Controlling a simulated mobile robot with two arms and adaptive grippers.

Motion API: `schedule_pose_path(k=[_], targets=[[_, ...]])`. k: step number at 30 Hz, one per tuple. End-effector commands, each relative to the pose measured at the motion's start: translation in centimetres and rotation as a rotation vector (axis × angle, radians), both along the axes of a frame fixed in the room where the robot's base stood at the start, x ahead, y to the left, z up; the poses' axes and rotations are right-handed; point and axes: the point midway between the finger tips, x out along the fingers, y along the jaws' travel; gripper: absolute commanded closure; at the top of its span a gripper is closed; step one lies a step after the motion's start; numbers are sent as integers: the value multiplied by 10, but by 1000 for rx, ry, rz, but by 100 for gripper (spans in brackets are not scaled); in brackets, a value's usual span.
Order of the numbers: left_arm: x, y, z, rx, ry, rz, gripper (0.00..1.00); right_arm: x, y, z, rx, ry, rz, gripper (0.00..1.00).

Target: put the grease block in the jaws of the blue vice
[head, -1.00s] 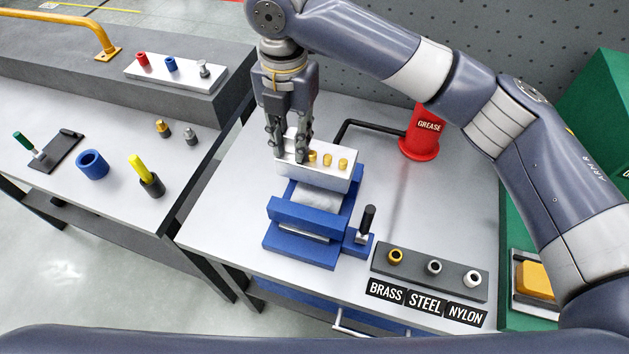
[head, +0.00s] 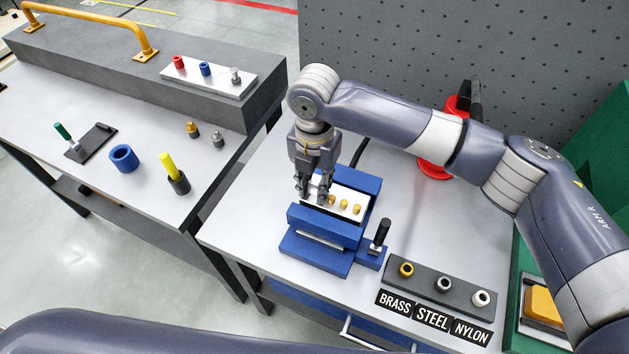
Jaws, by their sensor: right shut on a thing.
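The grease block (head: 349,197) is a white block with several brass fittings on top. It sits low between the jaws of the blue vice (head: 325,221), with the front jaw hiding its lower part. I cannot tell whether it touches the bottom or both jaws. My right gripper (head: 313,199) is shut on the left end of the block, pointing down from above. The vice's black handle (head: 381,235) stands at its right side. My left gripper is not in view; only a part of my arm crosses the bottom edge.
A red grease can (head: 437,172) stands behind the vice, partly hidden by my right arm. A dark rack (head: 425,280) with three bushings and labels BRASS, STEEL, NYLON lies front right. A second bench (head: 90,188) at the left holds a blue ring (head: 124,158) and small parts.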

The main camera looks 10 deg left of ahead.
Motion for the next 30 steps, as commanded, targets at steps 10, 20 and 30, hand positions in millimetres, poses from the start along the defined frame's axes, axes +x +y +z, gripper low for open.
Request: schedule_pose_path(k=[10, 20, 30], targets=[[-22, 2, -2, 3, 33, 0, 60, 0, 0, -1, 0, 0, 0, 57], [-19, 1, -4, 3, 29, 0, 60, 1, 0, 5, 2, -2, -1, 57], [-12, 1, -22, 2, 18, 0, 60, 1, 1, 70, 3, -4, 1, 57]])
